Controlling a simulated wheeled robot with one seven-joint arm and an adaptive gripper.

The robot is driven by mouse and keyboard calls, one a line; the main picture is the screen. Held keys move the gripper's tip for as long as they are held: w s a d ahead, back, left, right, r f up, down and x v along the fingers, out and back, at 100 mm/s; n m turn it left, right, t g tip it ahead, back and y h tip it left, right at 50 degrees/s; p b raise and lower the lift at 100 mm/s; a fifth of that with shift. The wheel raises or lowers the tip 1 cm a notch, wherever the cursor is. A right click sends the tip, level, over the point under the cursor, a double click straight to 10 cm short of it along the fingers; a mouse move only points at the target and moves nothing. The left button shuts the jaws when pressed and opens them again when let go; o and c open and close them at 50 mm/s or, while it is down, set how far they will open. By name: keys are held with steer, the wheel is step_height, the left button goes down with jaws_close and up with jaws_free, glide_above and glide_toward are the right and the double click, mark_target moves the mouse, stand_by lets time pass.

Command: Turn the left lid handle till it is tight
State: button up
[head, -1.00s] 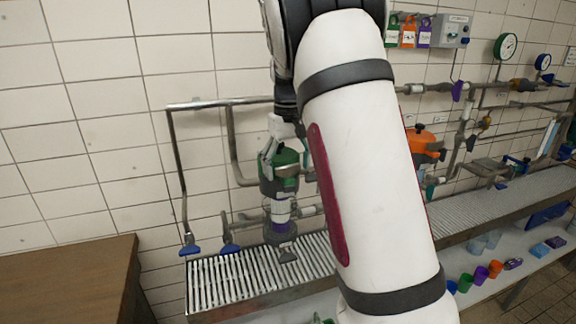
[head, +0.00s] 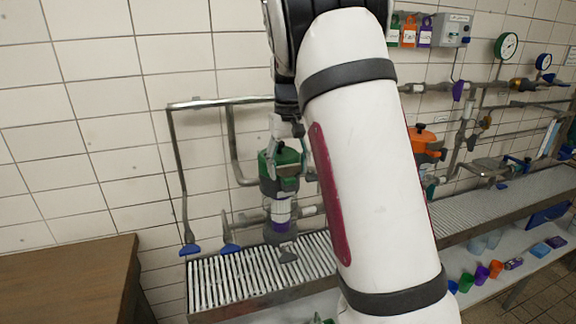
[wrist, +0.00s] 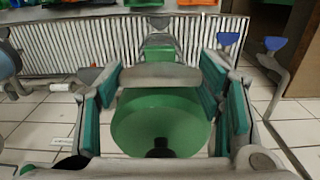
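The left lid is a round green cover on a green and grey pipe fitting (head: 281,178) at the left of the pipe rig. In the wrist view the green lid (wrist: 150,118) fills the middle, with a grey bar (wrist: 160,75) across its far side and a dark knob at its near side. My gripper (head: 284,135) is directly above the fitting, pointing down. In the wrist view my gripper (wrist: 163,92) has its teal-padded fingers wide apart, one each side of the lid. I cannot tell whether the pads touch the bar.
A slatted metal drain bench (head: 225,283) runs below the fitting. Blue-handled valves (head: 190,249) hang at its left. A wooden cabinet (head: 70,275) stands at the left front. An orange-lidded fitting (head: 424,140) is right of my arm. The tiled wall is close behind the pipes.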

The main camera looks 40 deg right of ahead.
mark_target(288, 165)
steer(key=shift+o, duration=1.4)
steer(key=shift+r, duration=0.1)
step_height(288, 165, up, 12)
